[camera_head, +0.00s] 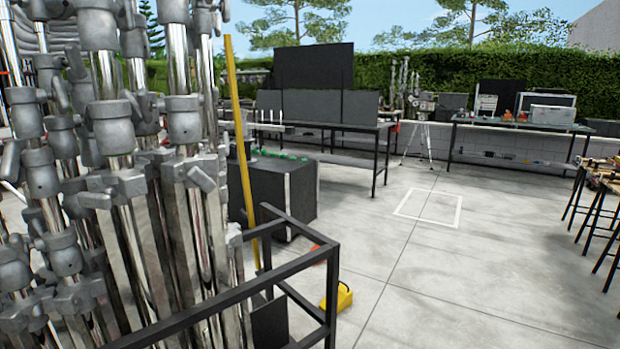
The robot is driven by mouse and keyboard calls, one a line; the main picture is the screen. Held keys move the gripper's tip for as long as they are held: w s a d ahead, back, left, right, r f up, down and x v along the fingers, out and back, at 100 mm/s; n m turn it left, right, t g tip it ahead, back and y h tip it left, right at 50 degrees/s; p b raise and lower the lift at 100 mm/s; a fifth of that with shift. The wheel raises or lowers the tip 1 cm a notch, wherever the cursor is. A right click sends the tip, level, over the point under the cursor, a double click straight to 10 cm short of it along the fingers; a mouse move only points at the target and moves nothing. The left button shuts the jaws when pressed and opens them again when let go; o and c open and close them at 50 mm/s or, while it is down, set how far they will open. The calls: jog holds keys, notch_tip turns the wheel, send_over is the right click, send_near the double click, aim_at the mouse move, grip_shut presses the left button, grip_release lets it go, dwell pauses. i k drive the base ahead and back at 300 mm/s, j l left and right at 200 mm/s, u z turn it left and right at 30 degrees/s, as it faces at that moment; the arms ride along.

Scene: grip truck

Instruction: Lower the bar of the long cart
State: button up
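A black-framed cart (308,259) stands close in front at the left and holds several upright chrome stands with grey clamps (186,118). I cannot tell for certain that it is the long cart. A yellow bar (241,155) stands nearly upright, slightly tilted, just behind the cart's frame. Its lower end is hidden behind the frame, and I cannot tell what it is attached to. My gripper is not in view.
A yellow object (338,298) lies on the floor beside the cart. A dark case (285,191) stands behind it. Tables stand at the back (352,127) and at the right (602,183). A white floor rectangle (417,222) lies on clear paving, with free room at centre right.

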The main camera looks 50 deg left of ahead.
aim_at(152, 264)
jog(key=i+u, duration=0.8)
jog(key=i+l+u, duration=0.25)
jog(key=u, duration=0.2)
jog(key=i+u, duration=0.2)
jog(key=u, duration=0.3)
jog(key=i+l+u, duration=0.15)
jog(key=u, duration=0.3)
jog(key=i+l+u, duration=0.2)
jog(key=u, duration=0.3)
jog(key=i+l+u, duration=0.25)
jog(key=u, duration=0.2)
